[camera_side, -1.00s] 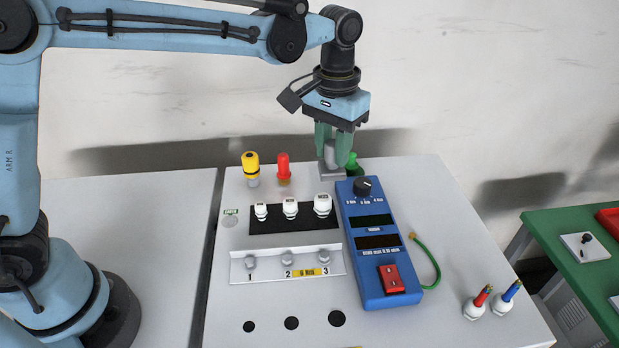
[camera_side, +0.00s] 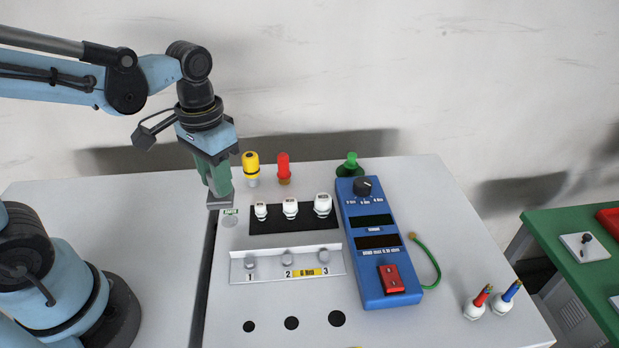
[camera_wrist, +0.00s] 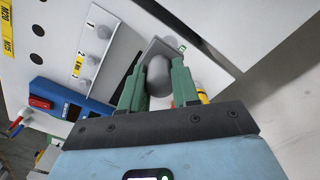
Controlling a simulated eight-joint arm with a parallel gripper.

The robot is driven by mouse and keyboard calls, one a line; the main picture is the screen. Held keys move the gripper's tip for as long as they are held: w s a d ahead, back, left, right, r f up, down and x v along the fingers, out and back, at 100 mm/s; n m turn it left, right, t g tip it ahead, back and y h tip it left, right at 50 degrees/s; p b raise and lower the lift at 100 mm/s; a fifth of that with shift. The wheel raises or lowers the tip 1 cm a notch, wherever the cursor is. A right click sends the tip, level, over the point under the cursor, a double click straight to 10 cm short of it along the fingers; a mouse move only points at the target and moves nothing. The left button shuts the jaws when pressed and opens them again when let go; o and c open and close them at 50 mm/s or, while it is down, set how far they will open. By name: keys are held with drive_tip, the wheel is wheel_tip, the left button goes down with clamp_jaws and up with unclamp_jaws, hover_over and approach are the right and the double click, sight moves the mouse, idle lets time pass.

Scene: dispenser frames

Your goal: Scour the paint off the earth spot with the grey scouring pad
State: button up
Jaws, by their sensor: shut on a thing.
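My gripper (camera_side: 217,185) is shut on the knob of the grey scouring pad (camera_side: 220,201). The pad is a flat grey plate with a rounded grey grip, which shows between the green fingers in the wrist view (camera_wrist: 158,75). I hold it at the left edge of the bench panel, just left of and above the earth spot. The earth spot (camera_side: 230,221) is a pale grey round patch on the panel, below a small green label (camera_side: 231,211). I cannot tell whether the pad touches the panel.
A yellow bottle (camera_side: 251,167) and a red one (camera_side: 284,168) stand right of my gripper. White glands (camera_side: 290,208) sit on a black strip. A blue meter (camera_side: 378,245) and a green item (camera_side: 350,165) are farther right.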

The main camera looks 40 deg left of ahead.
drive_tip(key=shift+f, duration=3.8)
drive_tip(key=shift+w+a+f, duration=0.25)
drive_tip(key=shift+w+a, duration=0.25)
drive_tip(key=shift+w, duration=0.05)
clamp_jaws()
drive_tip(key=shift+w+a+f, duration=0.1)
drive_tip(key=shift+w+a, duration=0.75)
drive_tip(key=shift+s+d, duration=1.1)
drive_tip(key=shift+s, duration=0.05)
drive_tip(key=r, duration=0.3)
drive_tip(key=shift+s+d, duration=0.25)
drive_tip(key=shift+s, duration=0.05)
drive_tip(key=shift+r, duration=2.8)
